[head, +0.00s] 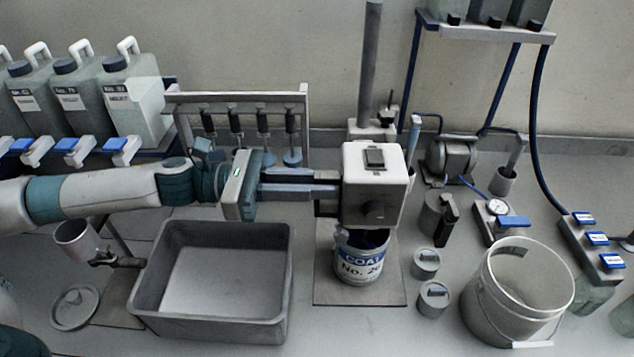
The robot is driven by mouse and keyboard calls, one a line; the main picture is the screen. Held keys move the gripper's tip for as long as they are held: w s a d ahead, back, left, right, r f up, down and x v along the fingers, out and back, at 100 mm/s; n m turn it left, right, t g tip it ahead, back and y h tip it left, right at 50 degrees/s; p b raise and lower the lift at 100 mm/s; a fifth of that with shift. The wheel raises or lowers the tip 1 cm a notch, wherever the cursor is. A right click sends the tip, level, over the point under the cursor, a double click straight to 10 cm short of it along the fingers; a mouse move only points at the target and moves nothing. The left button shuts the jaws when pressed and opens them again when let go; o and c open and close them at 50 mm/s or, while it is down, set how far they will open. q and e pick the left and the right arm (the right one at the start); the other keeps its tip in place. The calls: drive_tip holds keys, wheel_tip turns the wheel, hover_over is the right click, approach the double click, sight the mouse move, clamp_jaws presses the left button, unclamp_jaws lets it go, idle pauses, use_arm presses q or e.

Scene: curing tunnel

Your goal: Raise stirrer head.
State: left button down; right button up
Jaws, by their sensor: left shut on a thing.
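The stirrer head (362,195) is a white box with a dark switch on top and a dark knob on its front. It sits low on a grey upright post (370,62), right above a can (361,263) labelled "COAT No. 2". The can stands on a flat base plate (330,296), and the head hides the can's back and the stirring shaft. My left gripper (318,192) reaches in from the left and is shut at the head's left side, where its fingertips meet a dark part of it. My right gripper is not in view.
A grey tub (140,290) lies below my left arm. A rack of hanging stirrers (305,120) stands behind the gripper. A pail (470,315), a pump (450,155) and small weights (433,297) are to the right. White jugs (135,100) stand at back left.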

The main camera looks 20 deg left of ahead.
use_arm(q)
wheel_tip(320, 180, up, 14)
drive_tip(key=p, duration=0.6)
drive_tip(key=shift+p, duration=0.4)
drive_tip(key=shift+w, duration=0.1)
drive_tip(key=c, duration=1.7)
unclamp_jaws()
drive_tip(key=shift+r, duration=0.1)
drive_tip(key=shift+o, duration=0.3)
drive_tip(key=shift+f, duration=0.25)
